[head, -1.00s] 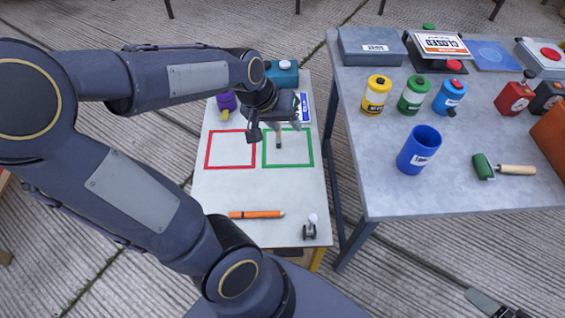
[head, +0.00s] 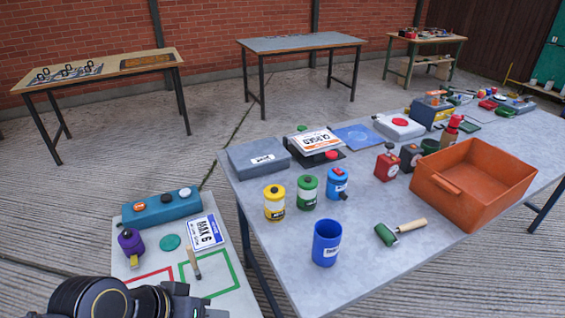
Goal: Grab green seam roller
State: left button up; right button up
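The green seam roller (head: 386,235) has a dark green roller head and a pale wooden handle (head: 411,225). It lies flat on the long grey table (head: 350,275), near its front edge, with the head to the left and the handle pointing right. Part of my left arm shows at the bottom left, over the near end of the small white table (head: 213,276); its gripper fingers do not show. My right gripper is not in view. Nothing touches the roller.
A blue cup (head: 326,243) stands left of the roller and an orange bin (head: 473,185) stands to its right and behind. Yellow (head: 275,204), green (head: 308,192) and blue (head: 337,184) bottles stand behind the cup. The table surface in front of the roller is clear.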

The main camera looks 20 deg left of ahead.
aim_at(381, 228)
jog(key=i+l+u, duration=0.1)
jog(key=u, duration=0.3)
jog(key=l+u, duration=0.25)
jog(key=u, duration=0.15)
jog(key=l+u, duration=0.2)
jog(key=u, duration=0.2)
jog(key=i, duration=0.05)
